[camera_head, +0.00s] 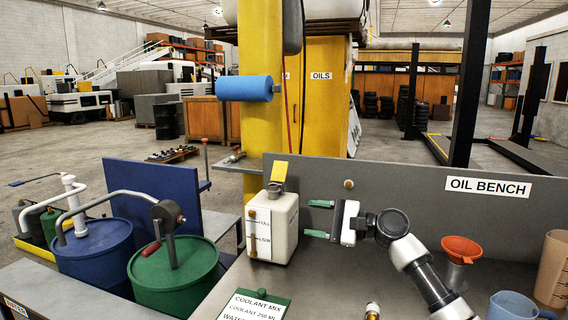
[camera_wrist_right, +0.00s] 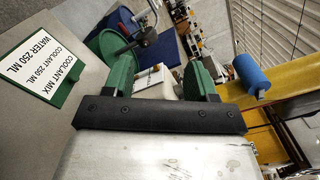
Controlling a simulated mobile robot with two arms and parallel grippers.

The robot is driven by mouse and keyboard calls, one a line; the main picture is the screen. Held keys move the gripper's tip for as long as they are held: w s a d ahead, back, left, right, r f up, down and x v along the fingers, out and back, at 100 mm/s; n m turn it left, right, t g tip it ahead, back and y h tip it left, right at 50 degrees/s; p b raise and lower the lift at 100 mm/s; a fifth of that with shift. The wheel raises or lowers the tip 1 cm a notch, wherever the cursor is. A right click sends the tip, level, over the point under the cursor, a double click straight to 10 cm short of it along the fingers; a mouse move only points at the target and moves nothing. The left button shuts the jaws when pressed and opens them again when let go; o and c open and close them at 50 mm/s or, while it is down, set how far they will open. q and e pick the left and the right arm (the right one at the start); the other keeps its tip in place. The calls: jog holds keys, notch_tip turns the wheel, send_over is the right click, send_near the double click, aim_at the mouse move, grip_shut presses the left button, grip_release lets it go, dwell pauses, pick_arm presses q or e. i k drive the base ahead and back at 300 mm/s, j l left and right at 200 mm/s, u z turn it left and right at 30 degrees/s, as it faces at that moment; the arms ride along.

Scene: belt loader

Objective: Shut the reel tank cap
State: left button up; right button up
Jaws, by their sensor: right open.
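The reel tank (camera_head: 272,238) is a cream-white box with FULL and LOW marks, standing on the bench against the grey back panel. A grey filler neck (camera_head: 275,188) sits on its top. A yellow flap, apparently the cap (camera_head: 279,171), stands upright above the neck, so the cap looks open. My right gripper (camera_head: 318,218) is open and empty, just right of the tank, its green fingers pointing left at it. In the right wrist view the tank (camera_wrist_right: 157,84) shows between the open fingers (camera_wrist_right: 160,76); the cap cannot be made out there. My left gripper is not in view.
A green-based COOLANT MIX sign (camera_head: 255,306) lies in front of the tank. An orange funnel (camera_head: 461,248) and a blue jug (camera_head: 512,306) stand at the right. Blue (camera_head: 97,255) and green (camera_head: 175,275) drums with pumps stand left. A yellow post (camera_head: 262,130) rises behind the tank.

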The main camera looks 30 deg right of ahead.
aim_at(279, 168)
jog(key=i+l, duration=0.9)
